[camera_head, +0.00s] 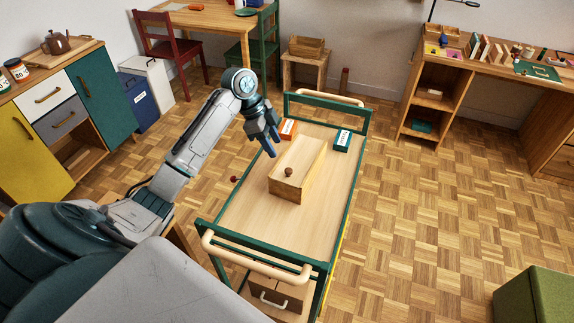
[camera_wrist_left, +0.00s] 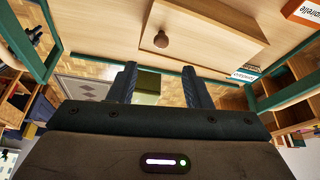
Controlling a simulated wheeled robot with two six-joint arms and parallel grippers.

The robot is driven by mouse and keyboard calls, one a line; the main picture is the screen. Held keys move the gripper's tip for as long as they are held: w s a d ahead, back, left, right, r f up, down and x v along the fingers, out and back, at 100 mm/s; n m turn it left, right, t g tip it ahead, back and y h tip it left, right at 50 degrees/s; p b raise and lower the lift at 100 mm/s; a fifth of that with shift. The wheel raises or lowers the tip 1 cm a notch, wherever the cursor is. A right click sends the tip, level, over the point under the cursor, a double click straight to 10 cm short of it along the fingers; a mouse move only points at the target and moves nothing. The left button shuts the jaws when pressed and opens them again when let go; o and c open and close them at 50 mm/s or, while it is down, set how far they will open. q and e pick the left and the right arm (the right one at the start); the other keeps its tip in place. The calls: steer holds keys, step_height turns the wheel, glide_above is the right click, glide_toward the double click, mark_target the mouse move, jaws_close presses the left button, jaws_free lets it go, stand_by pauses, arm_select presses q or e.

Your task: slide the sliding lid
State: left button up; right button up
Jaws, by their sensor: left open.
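A long wooden box (camera_head: 286,190) with a pale wooden lid (camera_head: 302,152) sits on the top of a green-framed trolley. A round brown knob (camera_head: 289,172) stands near the lid's front end; it also shows in the left wrist view (camera_wrist_left: 161,40). My left gripper (camera_head: 271,149) is above the trolley's left side, left of the box and apart from the knob. Its two fingers (camera_wrist_left: 159,72) are spread with nothing between them. The lid looks closed over the box. My right gripper is out of view.
An orange box (camera_head: 288,129) and a dark green box (camera_head: 342,140) lie on the trolley top (camera_head: 310,235) behind the wooden box. The trolley has raised handles (camera_head: 256,258) at both ends. Its front part is clear. A small red ball-like thing (camera_head: 234,179) shows at the left edge.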

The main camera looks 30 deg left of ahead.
mark_target(288, 170)
arm_select(q)
steer(key=p+x, duration=0.2)
steer(key=x, duration=0.6)
steer(key=shift+w+d+f, duration=0.1)
steer(key=shift+f, duration=0.65)
steer(key=shift+c, duration=0.5)
jaws_close()
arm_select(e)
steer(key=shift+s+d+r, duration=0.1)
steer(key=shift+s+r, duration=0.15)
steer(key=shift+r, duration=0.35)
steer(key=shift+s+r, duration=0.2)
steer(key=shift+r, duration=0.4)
